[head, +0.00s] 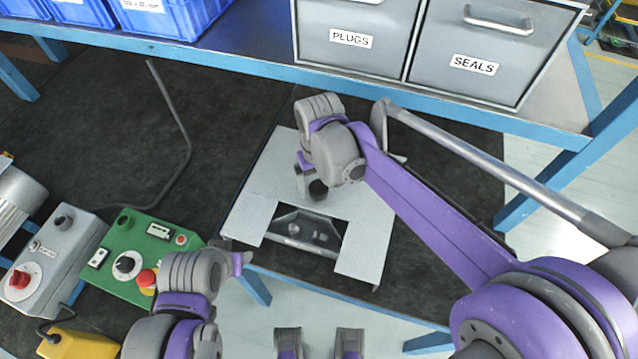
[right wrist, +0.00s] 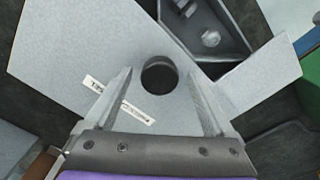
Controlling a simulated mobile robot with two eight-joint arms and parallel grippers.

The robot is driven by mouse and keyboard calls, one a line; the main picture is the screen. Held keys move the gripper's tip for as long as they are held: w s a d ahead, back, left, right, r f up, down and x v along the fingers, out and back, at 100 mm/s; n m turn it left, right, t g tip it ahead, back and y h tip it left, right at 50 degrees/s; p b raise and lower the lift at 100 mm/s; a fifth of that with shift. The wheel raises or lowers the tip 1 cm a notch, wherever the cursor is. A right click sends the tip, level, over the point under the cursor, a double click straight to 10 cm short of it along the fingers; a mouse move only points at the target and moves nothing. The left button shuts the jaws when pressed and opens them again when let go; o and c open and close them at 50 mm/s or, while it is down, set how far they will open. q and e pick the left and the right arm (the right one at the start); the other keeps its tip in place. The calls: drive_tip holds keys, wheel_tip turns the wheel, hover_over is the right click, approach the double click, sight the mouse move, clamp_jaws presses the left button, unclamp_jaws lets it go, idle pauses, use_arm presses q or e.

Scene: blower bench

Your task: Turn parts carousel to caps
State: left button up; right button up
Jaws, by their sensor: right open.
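The parts carousel shows as a pale grey cover plate (head: 258,205) on the dark bench mat. A cut-out in its near side shows a dark compartment (head: 285,240) holding a few small grey parts. A round dark knob or hole (right wrist: 160,75) is in the plate. My right gripper (head: 310,184) is over the plate, its open, empty fingers on either side of that round feature; I cannot tell whether they touch it. Labels (right wrist: 138,112) near a finger are too small to read surely. My left arm is at lower left; its gripper (head: 241,263) shows only partly, edge-on.
Grey drawers marked PLUGS (head: 350,60) and SEALS (head: 470,80) stand behind. Blue bins (head: 175,18) are at upper left. A green control box (head: 125,285) and a grey one (head: 45,262) stand at left. The dark mat left of the plate is mostly clear.

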drive_tip(key=shift+f, duration=0.1)
clamp_jaws()
idle(0.4)
